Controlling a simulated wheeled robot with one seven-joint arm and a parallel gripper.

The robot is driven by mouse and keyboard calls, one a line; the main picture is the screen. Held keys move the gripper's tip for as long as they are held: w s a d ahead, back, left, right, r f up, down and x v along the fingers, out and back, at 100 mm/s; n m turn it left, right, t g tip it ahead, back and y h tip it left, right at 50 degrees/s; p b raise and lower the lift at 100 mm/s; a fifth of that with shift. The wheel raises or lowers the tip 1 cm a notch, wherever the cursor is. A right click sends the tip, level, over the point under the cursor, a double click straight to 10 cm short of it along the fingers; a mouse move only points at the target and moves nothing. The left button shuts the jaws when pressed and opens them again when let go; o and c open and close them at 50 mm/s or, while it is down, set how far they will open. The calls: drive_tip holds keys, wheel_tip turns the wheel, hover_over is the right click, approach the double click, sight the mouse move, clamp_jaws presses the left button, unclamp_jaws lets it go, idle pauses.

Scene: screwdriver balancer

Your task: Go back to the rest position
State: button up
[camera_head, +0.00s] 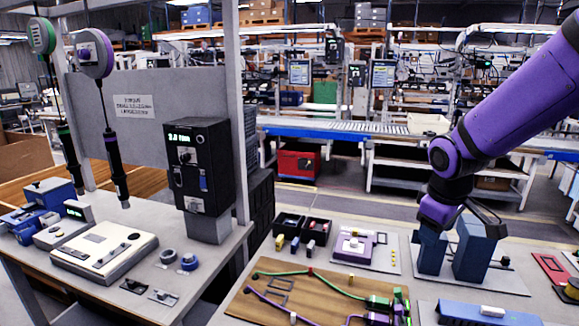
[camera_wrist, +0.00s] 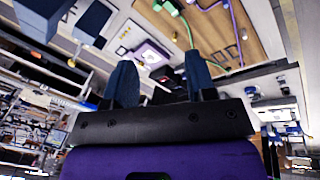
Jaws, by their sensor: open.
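My gripper (camera_wrist: 163,82) shows in the wrist view with its two dark blue fingers apart and nothing between them. In the head view my purple arm comes in from the upper right, and its wrist end is above the right table, close to two dark blue blocks; the fingers are hard to make out there. A black screwdriver (camera_head: 114,165) hangs upright on a cord from a purple balancer (camera_head: 94,53) at the left bench. A second screwdriver (camera_head: 69,146) hangs from a green balancer (camera_head: 41,36). Both hang free, well apart from my gripper.
A tall blue block (camera_head: 473,250) stands on a grey plate below my wrist. The table also bears a brown wiring board (camera_head: 308,290), a purple fixture (camera_head: 353,247) and black bins (camera_head: 301,230). A black display box (camera_head: 200,165) stands on the left bench. A gap separates bench and table.

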drive_tip(key=s+r+m+t, duration=0.1)
drive_tip(key=s+r+m, duration=0.2)
drive_tip(key=s+r, duration=0.3)
drive_tip(key=s+r+m+t+y, duration=0.1)
drive_tip(key=s+r+m, duration=0.2)
drive_tip(key=s, duration=1.1)
wheel_tip(320, 180, up, 4)
drive_tip(key=shift+d+f+m+t, duration=0.25)
drive_tip(key=shift+m+t, duration=0.05)
drive_tip(key=shift+m, duration=0.1)
